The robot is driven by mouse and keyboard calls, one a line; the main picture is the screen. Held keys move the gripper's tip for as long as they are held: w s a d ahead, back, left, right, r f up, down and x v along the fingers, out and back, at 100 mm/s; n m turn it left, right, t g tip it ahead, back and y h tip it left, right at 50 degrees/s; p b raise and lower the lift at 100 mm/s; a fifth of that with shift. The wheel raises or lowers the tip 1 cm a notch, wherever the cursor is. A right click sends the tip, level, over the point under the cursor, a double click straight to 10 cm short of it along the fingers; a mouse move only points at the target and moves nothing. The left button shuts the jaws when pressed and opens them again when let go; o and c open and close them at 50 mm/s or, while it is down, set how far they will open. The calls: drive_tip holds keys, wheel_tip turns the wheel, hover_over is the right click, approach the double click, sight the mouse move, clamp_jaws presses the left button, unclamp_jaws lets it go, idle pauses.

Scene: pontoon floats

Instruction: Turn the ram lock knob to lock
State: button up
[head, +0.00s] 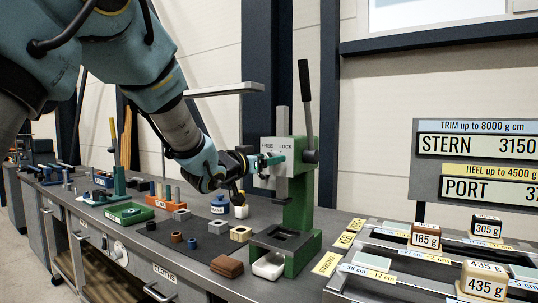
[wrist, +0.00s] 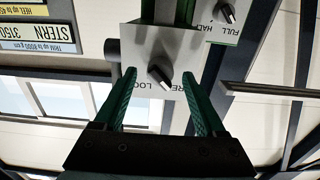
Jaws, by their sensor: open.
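The ram lock knob (wrist: 159,76) is a small dark knob with a pale pointer tip, on a light plate (head: 282,148) of the green press (head: 300,205). In the wrist view the picture is upside down; the pointer tip slants down and right, toward the partly hidden FREE label and away from LOCK. My gripper (head: 268,160) is in front of the plate in the head view. In the wrist view its green fingers (wrist: 160,72) are open, one each side of the knob, with gaps to both. The head view does not show the knob clearly.
A second knob (wrist: 227,12) marked FULL and HALF shows in the wrist view. The press's black lever (head: 305,95) stands up at its right. Below my gripper, the bench holds a blue jar (head: 220,205), blocks and a white tray (head: 268,266). Labelled weights (head: 425,236) stand at right.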

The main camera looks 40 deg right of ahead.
drive_tip(key=shift+w+d, duration=0.1)
drive_tip(key=shift+d, duration=0.3)
clamp_jaws()
idle(0.4)
